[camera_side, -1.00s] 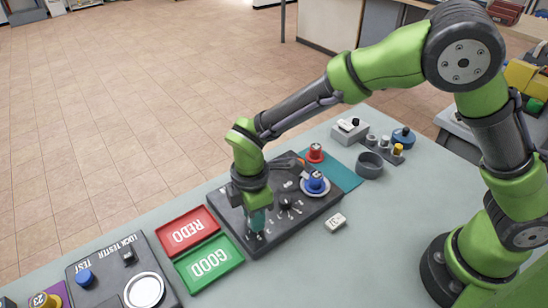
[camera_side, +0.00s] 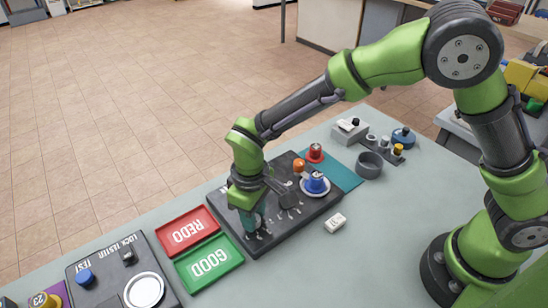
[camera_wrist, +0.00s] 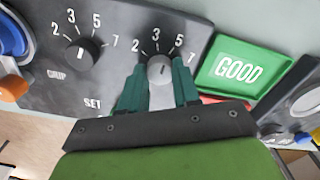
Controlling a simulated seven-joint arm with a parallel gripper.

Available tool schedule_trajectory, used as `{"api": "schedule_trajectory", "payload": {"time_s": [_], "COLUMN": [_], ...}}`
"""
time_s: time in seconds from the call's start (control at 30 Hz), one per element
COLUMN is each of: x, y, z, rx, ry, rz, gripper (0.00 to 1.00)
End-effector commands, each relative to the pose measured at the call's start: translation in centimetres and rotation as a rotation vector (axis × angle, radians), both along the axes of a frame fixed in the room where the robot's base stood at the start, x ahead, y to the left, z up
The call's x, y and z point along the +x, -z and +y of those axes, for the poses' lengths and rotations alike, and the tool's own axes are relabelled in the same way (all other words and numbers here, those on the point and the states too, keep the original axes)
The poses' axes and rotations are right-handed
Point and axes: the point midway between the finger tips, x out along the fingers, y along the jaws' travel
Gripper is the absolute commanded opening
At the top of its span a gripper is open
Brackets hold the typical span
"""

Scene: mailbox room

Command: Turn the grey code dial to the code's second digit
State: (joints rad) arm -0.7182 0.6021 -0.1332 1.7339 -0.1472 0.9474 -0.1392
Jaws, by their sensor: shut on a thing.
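The grey code dial (camera_wrist: 160,72) sits on the dark panel (camera_wrist: 115,20) in the wrist view, with the digits 2, 3, 5 and 7 printed around it. My gripper (camera_wrist: 159,82) is shut on the dial, one teal finger on each side. The dial's light pointer mark looks turned toward the space between 3 and 5; I cannot tell exactly. In the side view my gripper (camera_side: 254,226) points down at the panel's near left part and hides the dial. A small white tag (camera_side: 335,222) lies beside the panel; its print is too small to read.
A dark dial (camera_wrist: 84,53) marked GRIP stands left of the grey dial. A blue knob on a white disc (camera_side: 316,184) and an orange knob (camera_side: 299,166) rise from the panel. The green GOOD tray (camera_side: 209,262) and red REDO tray (camera_side: 187,230) lie close by on the left.

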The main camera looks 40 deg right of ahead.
Motion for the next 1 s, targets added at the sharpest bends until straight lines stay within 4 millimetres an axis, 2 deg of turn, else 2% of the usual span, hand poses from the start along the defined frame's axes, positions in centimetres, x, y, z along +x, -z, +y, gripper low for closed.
{"api": "schedule_trajectory", "payload": {"time_s": [0.6,1.0], "x": [0.00,0.00], "y": [-0.10,-0.11], "z": [-0.01,-0.01], "rx": [0.000,0.001], "ry": [0.584,0.865], "rz": [0.000,0.000], "gripper": [0.01,0.01]}}
